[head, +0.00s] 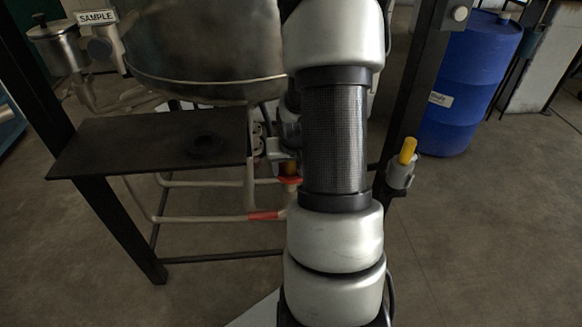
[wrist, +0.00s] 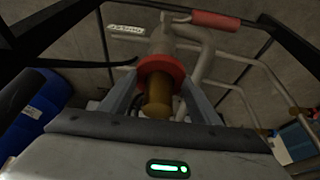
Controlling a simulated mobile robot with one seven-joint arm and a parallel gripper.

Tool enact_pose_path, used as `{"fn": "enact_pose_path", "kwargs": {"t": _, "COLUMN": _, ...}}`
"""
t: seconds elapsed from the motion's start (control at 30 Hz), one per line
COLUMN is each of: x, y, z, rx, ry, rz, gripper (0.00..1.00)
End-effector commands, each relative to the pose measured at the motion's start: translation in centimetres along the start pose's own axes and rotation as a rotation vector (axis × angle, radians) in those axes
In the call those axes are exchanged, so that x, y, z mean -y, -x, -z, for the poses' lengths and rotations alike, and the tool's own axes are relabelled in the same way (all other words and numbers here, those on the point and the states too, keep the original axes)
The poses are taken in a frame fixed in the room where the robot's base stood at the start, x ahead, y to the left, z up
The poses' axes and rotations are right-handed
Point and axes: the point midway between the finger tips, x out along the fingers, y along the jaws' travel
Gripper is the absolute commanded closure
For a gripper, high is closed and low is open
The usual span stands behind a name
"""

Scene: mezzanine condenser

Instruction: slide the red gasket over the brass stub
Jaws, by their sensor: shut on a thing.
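The red gasket (wrist: 162,66) is a ring between the two fingertips of my gripper (wrist: 161,74) in the wrist view. My gripper is shut on it. The brass stub (wrist: 157,101) shows between the fingers, its end nearer the wrist camera than the ring. The gasket appears to be around the stub, at its far end by the pale pipe. In the head view the stub (head: 291,168) shows just above a sliver of the red gasket (head: 289,180). My arm hides part of both there. Whether the ring touches the pipe behind it cannot be told.
A dark shelf (head: 150,143) holding a dark ring (head: 205,145) is at the left, below a large metal vessel (head: 205,50). A yellow-handled thing (head: 407,152) sits by the right post. A blue drum (head: 468,80) stands behind. Pale pipes with a red band (head: 264,215) run below.

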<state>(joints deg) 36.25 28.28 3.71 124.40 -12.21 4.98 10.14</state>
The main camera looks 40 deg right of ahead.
Motion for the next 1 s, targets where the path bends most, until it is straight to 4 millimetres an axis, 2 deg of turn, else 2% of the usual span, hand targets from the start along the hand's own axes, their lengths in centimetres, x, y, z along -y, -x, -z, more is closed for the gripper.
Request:
{"fn": "enact_pose_path", "kwargs": {"t": 0.1, "x": 0.0, "y": -0.4, "z": -0.2, "rx": 0.000, "ry": 0.000, "rz": 0.000, "gripper": 0.65}}
{"fn": "enact_pose_path", "kwargs": {"t": 0.13, "x": 0.0, "y": -0.2, "z": -0.1, "rx": 0.000, "ry": 0.000, "rz": 0.000, "gripper": 0.39}}
{"fn": "enact_pose_path", "kwargs": {"t": 0.23, "x": 0.0, "y": -0.2, "z": -0.1, "rx": 0.000, "ry": 0.000, "rz": 0.000, "gripper": 0.22}}
{"fn": "enact_pose_path", "kwargs": {"t": 0.53, "x": 0.0, "y": -0.1, "z": -0.1, "rx": 0.000, "ry": 0.000, "rz": 0.000, "gripper": 0.22}}
{"fn": "enact_pose_path", "kwargs": {"t": 0.67, "x": 0.0, "y": 1.1, "z": 0.1, "rx": -0.002, "ry": -0.001, "rz": 0.000, "gripper": 0.22}}
{"fn": "enact_pose_path", "kwargs": {"t": 0.77, "x": 0.0, "y": 3.0, "z": 0.1, "rx": -0.002, "ry": -0.001, "rz": -0.001, "gripper": 0.22}}
{"fn": "enact_pose_path", "kwargs": {"t": 1.0, "x": -0.1, "y": 9.0, "z": 0.2, "rx": -0.004, "ry": -0.001, "rz": -0.001, "gripper": 0.22}}
